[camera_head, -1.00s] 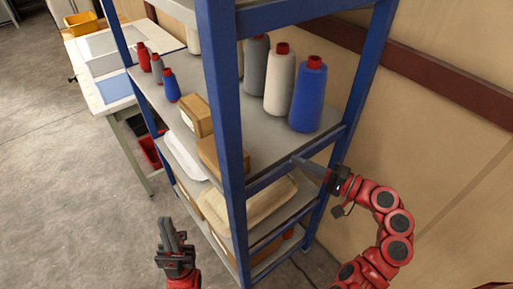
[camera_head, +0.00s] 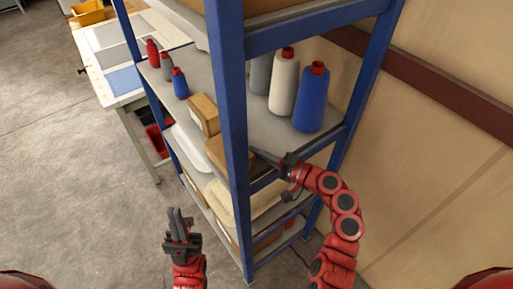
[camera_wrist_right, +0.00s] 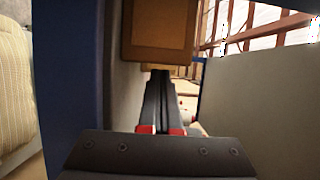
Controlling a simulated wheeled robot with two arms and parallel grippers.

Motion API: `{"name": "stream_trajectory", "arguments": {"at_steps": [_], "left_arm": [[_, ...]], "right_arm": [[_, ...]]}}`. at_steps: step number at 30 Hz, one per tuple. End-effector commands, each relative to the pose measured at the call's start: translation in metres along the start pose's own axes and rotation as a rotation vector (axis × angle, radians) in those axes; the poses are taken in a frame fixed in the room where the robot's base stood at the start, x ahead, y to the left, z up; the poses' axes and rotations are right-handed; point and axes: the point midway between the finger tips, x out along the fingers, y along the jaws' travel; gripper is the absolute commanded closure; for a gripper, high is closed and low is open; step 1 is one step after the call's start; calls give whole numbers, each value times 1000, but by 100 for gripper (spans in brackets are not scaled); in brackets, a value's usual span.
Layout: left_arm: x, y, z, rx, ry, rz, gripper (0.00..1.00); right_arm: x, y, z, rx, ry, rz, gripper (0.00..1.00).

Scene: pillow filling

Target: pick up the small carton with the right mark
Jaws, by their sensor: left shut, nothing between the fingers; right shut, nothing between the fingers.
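Two small brown cartons stand on the shelf: one (camera_head: 204,113) farther back with a pale patch on its side, and one (camera_head: 219,152) nearer, partly behind the blue post. I cannot read any mark on either. My right gripper (camera_head: 256,153) is shut and empty, beside the nearer carton's right side at the shelf edge; whether it touches is unclear. In the right wrist view a brown carton (camera_wrist_right: 158,32) is just beyond the shut fingers (camera_wrist_right: 161,76), with another carton's edge behind it. My left gripper (camera_head: 178,212) is shut and empty, low in front of the rack.
Blue rack posts (camera_head: 232,120) stand close to my right gripper. Several thread cones, including a blue one (camera_head: 312,98), stand on the same shelf. Padded goods (camera_head: 235,205) lie on the shelf below. A work table (camera_head: 120,92) is at the left; a wall closes the right.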

Motion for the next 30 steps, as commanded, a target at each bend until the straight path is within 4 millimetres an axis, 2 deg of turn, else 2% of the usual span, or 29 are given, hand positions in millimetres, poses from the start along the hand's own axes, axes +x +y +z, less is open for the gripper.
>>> {"name": "stream_trajectory", "arguments": {"at_steps": [12,20,30], "left_arm": [[1,0,0,0,-1,0,100],[-2,0,1,0,-1,0,100],[-2,0,1,0,-1,0,100]], "right_arm": [[3,1,4,0,0,0,100],[25,1,26,0,-2,0,100],[26,1,27,0,0,1,100]]}}
